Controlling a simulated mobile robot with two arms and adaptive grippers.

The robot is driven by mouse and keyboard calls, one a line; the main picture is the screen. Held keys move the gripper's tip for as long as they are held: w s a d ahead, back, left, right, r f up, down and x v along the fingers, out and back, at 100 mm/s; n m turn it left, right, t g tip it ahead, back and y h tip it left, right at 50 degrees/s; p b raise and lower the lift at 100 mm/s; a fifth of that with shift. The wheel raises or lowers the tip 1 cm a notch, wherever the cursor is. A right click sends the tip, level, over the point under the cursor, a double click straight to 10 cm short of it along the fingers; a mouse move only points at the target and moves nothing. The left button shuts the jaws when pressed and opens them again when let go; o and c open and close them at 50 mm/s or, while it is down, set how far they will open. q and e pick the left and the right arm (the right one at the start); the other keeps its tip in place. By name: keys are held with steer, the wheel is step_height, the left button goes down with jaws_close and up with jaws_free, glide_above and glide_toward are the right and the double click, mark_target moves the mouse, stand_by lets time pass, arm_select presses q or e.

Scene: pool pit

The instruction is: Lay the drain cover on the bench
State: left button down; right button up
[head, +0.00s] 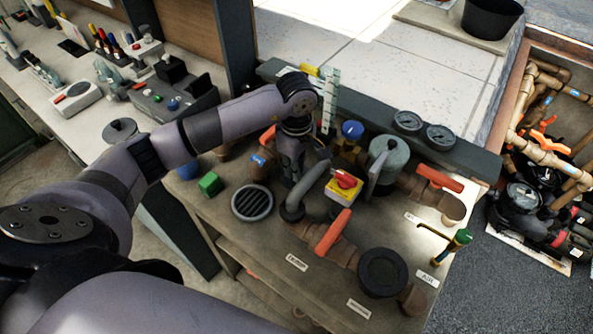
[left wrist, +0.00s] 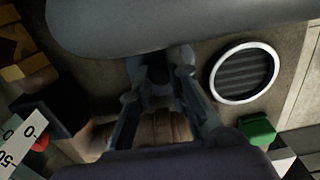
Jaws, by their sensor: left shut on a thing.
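The drain cover (head: 252,202), a dark round slotted disc with a pale rim, shows on the brown bench top (head: 262,243), with no gripper on it. In the left wrist view the slotted disc (left wrist: 244,74) is to the right of my fingers. My left gripper (head: 291,176) points down beside the grey curved pipe (head: 304,187), to the right of and behind the drain cover. In the wrist view its fingers (left wrist: 158,80) close on something small and dark that I cannot make out; a large grey shape hides the tips. My right gripper is out of view.
A green block (head: 210,184) is left of the drain cover. Orange-handled valves (head: 333,232), a red knob on a yellow box (head: 344,184), gauges (head: 408,122) and a dark ring (head: 382,272) crowd the right side. The bench's front left is fairly clear.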

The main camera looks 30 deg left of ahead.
arm_select(q)
step_height(320, 180, down, 3)
steer(key=shift+r, duration=0.1)
steer(key=c, duration=1.5)
jaws_free()
steer(key=shift+c, duration=0.2)
steer(key=shift+r, duration=0.2)
step_height(320, 180, up, 11)
steer(key=b, duration=0.3)
steer(key=shift+f, duration=0.2)
steer(key=shift+r+b, duration=0.3)
steer(key=shift+r, duration=0.25)
